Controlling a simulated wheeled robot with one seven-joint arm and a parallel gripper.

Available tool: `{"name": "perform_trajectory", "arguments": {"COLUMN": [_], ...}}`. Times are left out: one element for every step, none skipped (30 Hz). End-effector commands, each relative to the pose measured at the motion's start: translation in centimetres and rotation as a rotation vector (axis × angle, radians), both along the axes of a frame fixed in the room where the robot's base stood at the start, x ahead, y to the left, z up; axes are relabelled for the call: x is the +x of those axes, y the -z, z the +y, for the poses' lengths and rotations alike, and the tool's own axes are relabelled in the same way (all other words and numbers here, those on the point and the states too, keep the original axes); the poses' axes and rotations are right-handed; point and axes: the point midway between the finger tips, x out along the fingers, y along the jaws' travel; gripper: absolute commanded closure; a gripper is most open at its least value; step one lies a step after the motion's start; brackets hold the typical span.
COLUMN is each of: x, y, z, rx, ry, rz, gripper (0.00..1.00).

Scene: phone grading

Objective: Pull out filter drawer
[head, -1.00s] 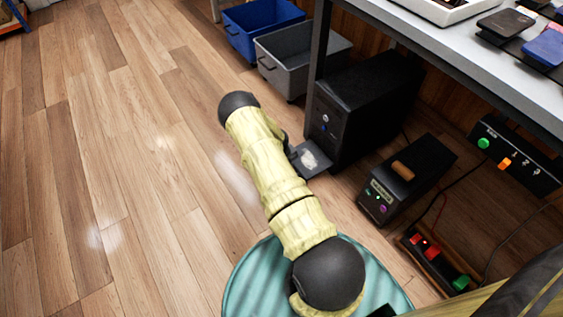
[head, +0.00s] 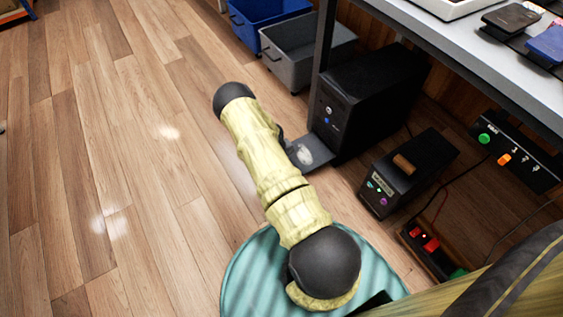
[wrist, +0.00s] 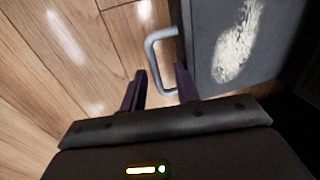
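The filter drawer (head: 312,150) is a flat dark tray with a pale dusty patch. It sticks out at floor level from the front of the tall black unit (head: 371,95). In the wrist view the drawer (wrist: 226,62) lies at the upper right, with a grey U-shaped handle (wrist: 151,57) on its left edge. My gripper (wrist: 160,72) is open, with a finger on either side of the handle's lower end. A gap shows between the fingers, and I cannot tell whether either touches the handle. In the head view my arm hides the gripper and handle.
A smaller black box (head: 408,172) with a wooden handle stands right of the tall unit. A power strip (head: 430,246) and cables lie near it. Grey (head: 290,63) and blue (head: 243,29) bins stand behind, and a table (head: 445,50) overhangs. The floor at left is clear.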

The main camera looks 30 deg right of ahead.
Motion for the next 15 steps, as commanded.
{"name": "perform_trajectory", "arguments": {"x": [0.0,-0.1,-0.1,-0.1,-0.1,-0.1,-0.1,0.0,0.0,0.0,0.0,-0.1,-0.1,-0.1,0.0], "y": [0.0,0.0,0.0,0.0,-0.1,-0.2,-0.4,-0.7,-1.1,-1.4,-1.8,-2.5,-3.0,-3.6,-4.4], "z": [0.0,0.0,0.0,0.0,0.0,0.0,0.0,0.1,0.1,0.2,0.2,0.3,0.4,0.5,0.7], "rx": [0.0,0.0,0.0,0.0,0.0,0.0,0.0,0.0,0.0,0.0,0.0,0.0,0.0,0.0,0.0], "ry": [0.0,0.0,0.0,0.0,0.0,0.0,0.0,0.0,0.0,0.0,0.0,0.0,0.0,0.0,0.0], "rz": [0.001,0.001,0.002,0.002,0.002,0.002,0.001,0.001,0.001,0.001,0.001,0.002,0.001,0.001,0.0], "gripper": [0.69,0.69,0.69,0.69,0.69,0.69,0.69,0.69,0.69,0.69,0.69,0.69,0.69,0.69,0.69]}}
